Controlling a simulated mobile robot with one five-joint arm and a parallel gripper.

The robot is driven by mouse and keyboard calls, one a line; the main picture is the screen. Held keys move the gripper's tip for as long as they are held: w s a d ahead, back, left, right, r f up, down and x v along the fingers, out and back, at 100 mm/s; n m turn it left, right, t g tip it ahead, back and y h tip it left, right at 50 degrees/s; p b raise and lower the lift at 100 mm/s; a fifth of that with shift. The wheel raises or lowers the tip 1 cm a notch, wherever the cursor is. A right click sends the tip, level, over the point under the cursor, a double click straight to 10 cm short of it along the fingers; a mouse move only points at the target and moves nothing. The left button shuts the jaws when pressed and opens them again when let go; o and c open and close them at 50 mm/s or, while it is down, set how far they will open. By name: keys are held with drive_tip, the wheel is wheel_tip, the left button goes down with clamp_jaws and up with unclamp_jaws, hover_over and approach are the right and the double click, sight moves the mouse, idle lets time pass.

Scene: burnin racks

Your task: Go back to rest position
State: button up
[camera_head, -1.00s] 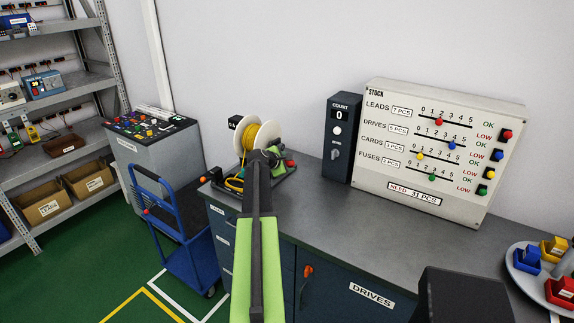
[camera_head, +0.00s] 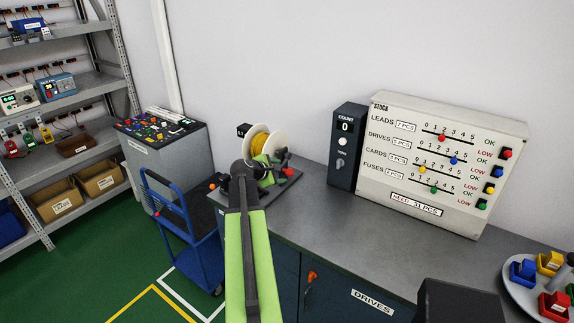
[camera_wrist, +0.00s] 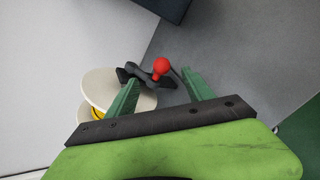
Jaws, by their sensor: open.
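My gripper (camera_head: 268,170) is at the far end of my green arm, over the back left of the workbench, by the wire spool (camera_head: 260,140). In the wrist view my gripper (camera_wrist: 163,88) has its two green fingers apart with nothing clamped between them. A red ball knob (camera_wrist: 161,66) on a black lever shows between and beyond the fingertips; I cannot tell whether they touch it. The pale spool flange (camera_wrist: 100,88) lies behind the left finger. My arm partly hides the spool stand in the head view.
A grey workbench (camera_head: 330,225) runs to the right, its middle clear. A count box (camera_head: 345,150) and stock board (camera_head: 445,165) stand at its back. A plate (camera_head: 515,287) with coloured parts is at right. A blue trolley (camera_head: 190,240) and shelves (camera_head: 60,170) are left.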

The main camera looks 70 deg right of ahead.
drive_tip(key=v, duration=0.3)
drive_tip(key=shift+p, duration=0.35)
